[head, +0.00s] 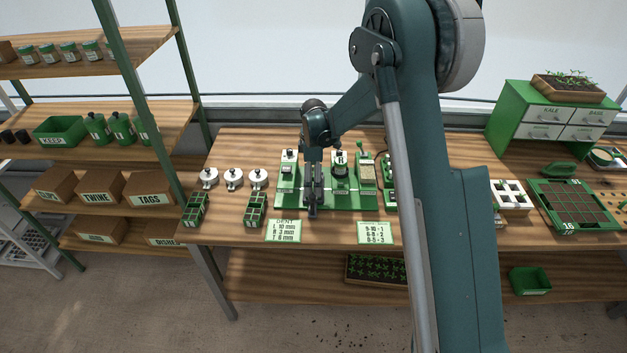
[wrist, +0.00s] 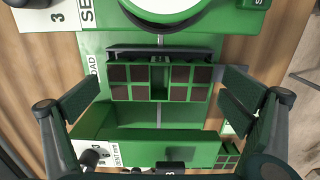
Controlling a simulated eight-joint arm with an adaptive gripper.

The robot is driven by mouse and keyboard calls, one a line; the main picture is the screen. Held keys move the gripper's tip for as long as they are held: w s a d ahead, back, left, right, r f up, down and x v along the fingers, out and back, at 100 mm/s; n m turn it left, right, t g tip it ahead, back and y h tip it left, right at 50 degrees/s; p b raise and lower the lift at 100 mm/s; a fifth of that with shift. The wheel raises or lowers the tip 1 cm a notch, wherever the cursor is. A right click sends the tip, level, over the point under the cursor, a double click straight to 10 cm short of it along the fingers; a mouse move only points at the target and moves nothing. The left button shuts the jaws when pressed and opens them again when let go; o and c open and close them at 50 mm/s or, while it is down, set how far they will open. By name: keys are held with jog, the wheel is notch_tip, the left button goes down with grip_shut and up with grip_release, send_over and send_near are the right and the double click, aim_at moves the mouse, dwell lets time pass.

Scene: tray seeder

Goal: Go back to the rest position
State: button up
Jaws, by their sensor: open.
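My gripper (head: 312,208) is over the green seeder station (head: 345,198) on the workbench, at the end of my arm. In the wrist view my gripper (wrist: 158,98) is open, with one dark finger pad to the left and one to the right. Between the pads, lower down, a small green tray block (wrist: 160,76) with several dark cells sits in the green station. I see a gap between each pad and the block, and nothing is held. In the head view my gripper hides the block.
Three white round pieces (head: 232,178) and two small green cell blocks (head: 255,208) stand left of the station. Label cards (head: 283,231) lie in front. A green drawer cabinet (head: 545,125) and a large green tray (head: 575,205) are at right. Shelves (head: 100,120) stand at left.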

notch_tip(320, 180, up, 8)
jog(key=p, duration=0.2)
dwell(1.3)
dwell(0.5)
jog(key=s+d+r+m+t+b, duration=0.35)
jog(key=s+d+r+m, duration=0.55)
jog(key=s+d+r, duration=0.8)
jog(key=s+d+f+m+t+b, duration=0.1)
jog(key=s+d+m, duration=0.3)
jog(key=s, duration=0.9)
jog(key=s+d+f+m+t+b, duration=0.1)
jog(key=s+d+m+b, duration=0.3)
jog(key=s, duration=1)
jog(key=shift+f+m+t, duration=0.15)
jog(key=shift+m+t, duration=0.35)
jog(key=shift+t, duration=0.35)
